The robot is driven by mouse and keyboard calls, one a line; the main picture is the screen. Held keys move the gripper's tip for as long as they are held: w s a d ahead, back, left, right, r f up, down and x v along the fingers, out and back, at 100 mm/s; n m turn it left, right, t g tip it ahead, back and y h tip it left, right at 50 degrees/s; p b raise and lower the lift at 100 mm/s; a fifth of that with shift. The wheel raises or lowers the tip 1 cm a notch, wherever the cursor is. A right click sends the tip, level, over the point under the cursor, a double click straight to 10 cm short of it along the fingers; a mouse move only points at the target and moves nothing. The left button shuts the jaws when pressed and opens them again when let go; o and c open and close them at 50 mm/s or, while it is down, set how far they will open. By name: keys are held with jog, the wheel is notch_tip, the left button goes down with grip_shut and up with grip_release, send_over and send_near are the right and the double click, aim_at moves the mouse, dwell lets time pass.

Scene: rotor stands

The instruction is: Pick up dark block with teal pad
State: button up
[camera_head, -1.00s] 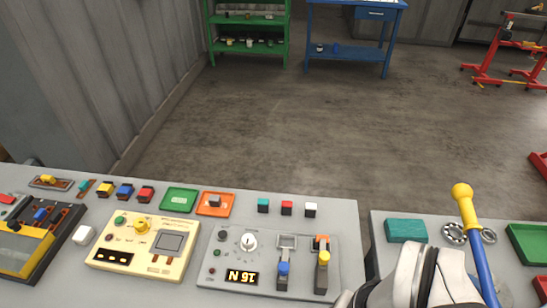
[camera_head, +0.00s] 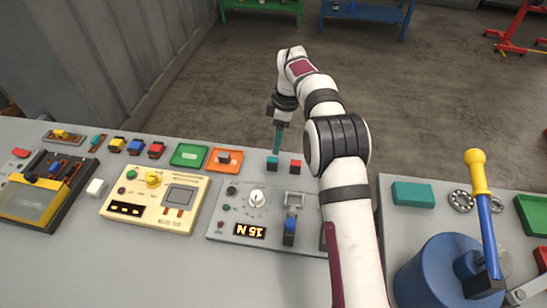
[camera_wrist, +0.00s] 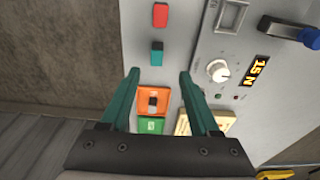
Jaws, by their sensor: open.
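The dark block with a teal pad (camera_head: 272,163) stands on the grey table behind the grey control panel, left of a dark block with a red pad (camera_head: 295,166). My gripper (camera_head: 277,150) hangs just above and behind the teal-padded block, with its teal fingers pointing down. In the wrist view the teal-padded block (camera_wrist: 157,50) shows just beyond and between the tips of my gripper (camera_wrist: 159,74). The fingers are spread apart with nothing between them. Contact with the block is not visible.
The red-padded block (camera_wrist: 160,15) stands close by in line. An orange tray (camera_head: 224,160) with a small block and a green tray (camera_head: 188,155) lie to the left. The grey control panel (camera_head: 225,225) with knob and levers is in front. My arm hides part of the table.

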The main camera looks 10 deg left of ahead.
aim_at(272, 159)
jog(key=f, duration=0.3)
jog(key=a+f, duration=0.1)
jog(key=f, duration=0.6)
jog(key=shift+w+a+f, duration=0.2)
jog(key=shift+w+a, duration=0.05)
jog(key=shift+a, duration=0.15)
grip_shut()
